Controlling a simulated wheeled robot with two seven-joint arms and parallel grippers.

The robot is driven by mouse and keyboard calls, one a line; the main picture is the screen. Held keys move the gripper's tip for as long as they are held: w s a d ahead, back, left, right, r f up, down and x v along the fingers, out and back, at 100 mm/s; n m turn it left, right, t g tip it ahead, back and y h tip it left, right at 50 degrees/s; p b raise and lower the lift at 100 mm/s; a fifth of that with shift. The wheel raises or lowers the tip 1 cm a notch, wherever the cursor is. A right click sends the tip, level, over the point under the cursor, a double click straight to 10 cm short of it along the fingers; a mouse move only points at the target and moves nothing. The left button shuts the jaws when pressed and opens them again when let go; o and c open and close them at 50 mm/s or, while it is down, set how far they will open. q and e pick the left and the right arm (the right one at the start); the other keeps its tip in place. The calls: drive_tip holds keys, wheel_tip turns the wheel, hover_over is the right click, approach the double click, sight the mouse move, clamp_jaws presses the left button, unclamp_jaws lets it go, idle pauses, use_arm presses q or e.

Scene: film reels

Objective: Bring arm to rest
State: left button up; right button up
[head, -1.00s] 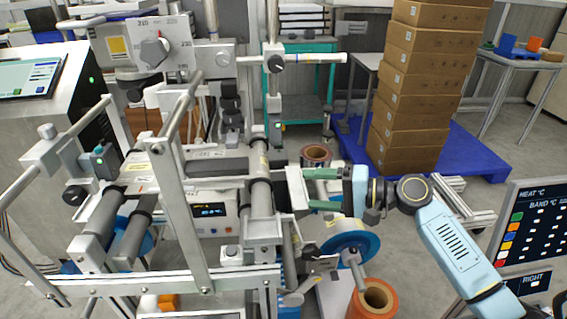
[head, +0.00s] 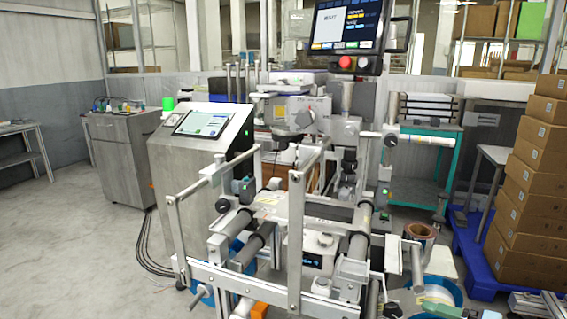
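What looks like a pale green finger of my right gripper (head: 434,308) shows at the bottom edge, right of centre in the head view. It is in front of or close to a blue-rimmed reel (head: 454,289); I cannot tell whether they touch. The rest of the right gripper and arm is outside the picture, so its opening cannot be read. My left gripper and arm are not in view.
The grey roller machine (head: 293,245) fills the centre front. A control cabinet (head: 190,170) stands to its left. A copper-coloured roll (head: 418,232) is behind the reel. Stacked cartons (head: 530,200) stand on a blue pallet (head: 490,272) at right.

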drive_tip(key=s+f+n+g+h, duration=0.25)
drive_tip(key=s+f, duration=0.25)
drive_tip(key=f, duration=0.6)
drive_tip(key=s+f+n+g+h, duration=0.1)
drive_tip(key=s+f+g+h, duration=0.15)
drive_tip(key=s+f, duration=0.6)
drive_tip(key=s+f+n+g+h, duration=0.2)
drive_tip(key=s+f+h, duration=0.1)
drive_tip(key=f, duration=1)
drive_tip(key=s+a+f+n+g+h, duration=0.1)
drive_tip(key=s+f+n+g+h, duration=0.2)
drive_tip(key=s+f, duration=0.55)
use_arm(q)
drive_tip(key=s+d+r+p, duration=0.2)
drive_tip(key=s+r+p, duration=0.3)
drive_tip(key=p, duration=0.6)
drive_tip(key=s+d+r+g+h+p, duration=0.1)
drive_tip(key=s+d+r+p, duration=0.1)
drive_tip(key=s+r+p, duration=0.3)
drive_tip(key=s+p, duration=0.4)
drive_tip(key=p, duration=0.2)
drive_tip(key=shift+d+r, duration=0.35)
use_arm(e)
drive_tip(key=s+a+r+n, duration=0.1)
drive_tip(key=s+a+r, duration=0.3)
drive_tip(key=s+r, duration=0.8)
drive_tip(key=s, duration=0.4)
drive_tip(key=shift+s+a+r+n+y, duration=0.2)
drive_tip(key=shift+s+r+n+y, duration=0.1)
drive_tip(key=shift+n+y, duration=0.1)
